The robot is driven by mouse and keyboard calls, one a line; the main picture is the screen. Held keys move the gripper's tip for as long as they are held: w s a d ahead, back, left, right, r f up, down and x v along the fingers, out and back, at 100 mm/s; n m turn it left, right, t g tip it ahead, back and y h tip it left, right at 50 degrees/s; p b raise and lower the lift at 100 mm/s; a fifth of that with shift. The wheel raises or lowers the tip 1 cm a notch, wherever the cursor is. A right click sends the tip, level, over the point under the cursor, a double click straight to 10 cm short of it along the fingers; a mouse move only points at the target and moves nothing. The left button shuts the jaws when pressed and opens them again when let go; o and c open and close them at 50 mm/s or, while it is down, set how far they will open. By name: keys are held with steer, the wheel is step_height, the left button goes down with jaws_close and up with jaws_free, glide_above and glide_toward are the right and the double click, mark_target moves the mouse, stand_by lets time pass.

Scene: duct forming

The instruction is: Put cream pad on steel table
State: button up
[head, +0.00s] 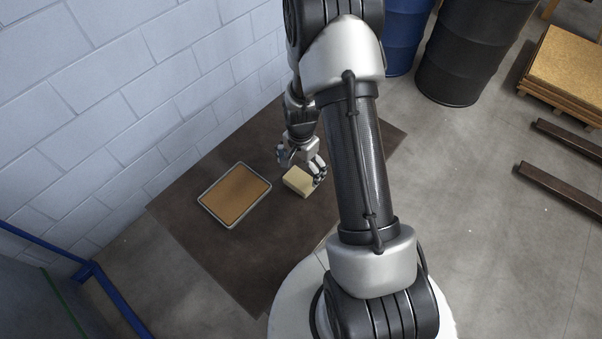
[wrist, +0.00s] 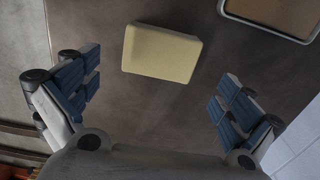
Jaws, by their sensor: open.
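The cream pad (head: 298,181) is a small pale block lying flat on a dark brown surface (head: 262,262). In the wrist view the pad (wrist: 162,53) is at the top centre, whole and slightly turned. My gripper (head: 302,165) is open and empty just above the pad. In the wrist view its blue-padded fingers (wrist: 157,85) stand wide apart to the left and right of the pad, not touching it. I cannot tell for sure whether the dark surface is the steel table; no other table shows clearly.
A grey-rimmed tray with a brown inside (head: 235,195) lies left of the pad. A block wall (head: 130,90) runs along the left and back. Blue (head: 403,35) and black (head: 470,50) drums, a loaded pallet (head: 565,70) and dark beams stand at right. Blue rails are lower left.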

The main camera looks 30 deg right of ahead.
step_height(320, 180, up, 7)
steer(key=p, duration=0.1)
step_height(320, 180, up, 8)
steer(key=n, duration=0.2)
glide_above(301, 178)
steer(key=a, duration=0.2)
steer(key=s+a+r+n+t, duration=0.1)
steer(key=s+a+r+n, duration=0.1)
steer(key=r, duration=0.4)
steer(key=s+a+r+n+t, duration=0.1)
steer(key=s+a+r+n, duration=0.15)
steer(key=r, duration=0.25)
steer(key=s+a+r+n+t, duration=0.1)
steer(key=s+a+r+n, duration=0.2)
steer(key=s, duration=0.4)
steer(key=s+a+r+n+t, duration=0.1)
steer(key=s+a+r+n, duration=0.2)
steer(key=s+r, duration=0.3)
steer(key=shift+s+r+n+t, duration=0.3)
steer(key=shift+s+n, duration=0.45)
steer(key=shift+s, duration=0.45)
steer(key=shift+a, duration=0.1)
